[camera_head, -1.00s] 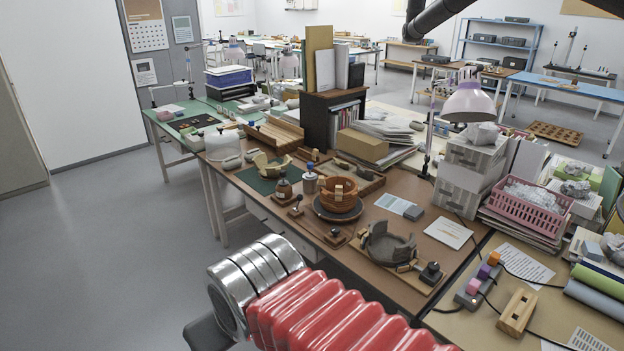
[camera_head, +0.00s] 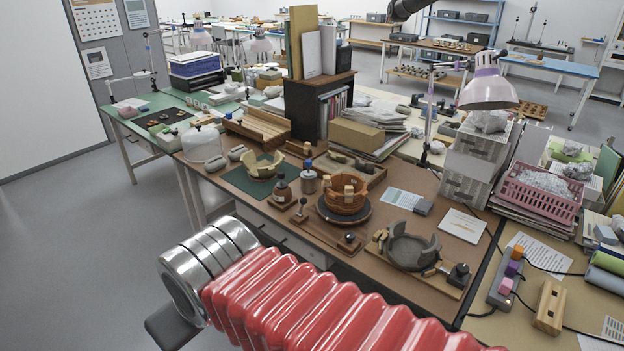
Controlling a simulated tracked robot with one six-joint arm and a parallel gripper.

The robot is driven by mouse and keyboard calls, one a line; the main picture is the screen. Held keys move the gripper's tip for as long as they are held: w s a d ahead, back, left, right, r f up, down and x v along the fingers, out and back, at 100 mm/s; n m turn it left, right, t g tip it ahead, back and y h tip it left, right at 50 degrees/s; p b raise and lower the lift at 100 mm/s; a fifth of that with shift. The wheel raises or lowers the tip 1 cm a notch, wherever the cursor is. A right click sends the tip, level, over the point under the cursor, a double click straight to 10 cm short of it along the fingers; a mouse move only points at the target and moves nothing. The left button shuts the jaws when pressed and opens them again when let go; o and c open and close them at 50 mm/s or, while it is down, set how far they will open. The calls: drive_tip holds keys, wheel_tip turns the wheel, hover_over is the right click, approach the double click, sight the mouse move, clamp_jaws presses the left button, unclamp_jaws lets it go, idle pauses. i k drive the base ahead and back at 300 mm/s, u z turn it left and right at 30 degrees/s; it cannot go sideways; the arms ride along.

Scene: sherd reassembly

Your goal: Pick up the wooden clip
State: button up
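Small pale wooden pieces that look like clips sit upright on the rim of a reddish-brown bowl (camera_head: 343,203), which stands on a dark round turntable (camera_head: 343,220). One such wooden clip (camera_head: 349,191) is on its near side. Similar light wooden pieces (camera_head: 431,270) lie beside a broken grey vessel (camera_head: 405,256) on a board to the right. I cannot tell which piece is the task's clip. My gripper's fingers do not show.
A brown work table (camera_head: 281,215) holds a green mat (camera_head: 240,184) with a pale sherd bowl, jars, and wooden boards. A pink basket (camera_head: 541,195), a lamp (camera_head: 488,92) and a power strip (camera_head: 505,285) with cords are at the right. The floor at left is clear.

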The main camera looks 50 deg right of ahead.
sight(326, 182)
drive_tip(key=i, duration=2)
drive_tip(key=z, duration=2.65)
drive_tip(key=i, duration=0.2)
drive_tip(key=u, duration=0.2)
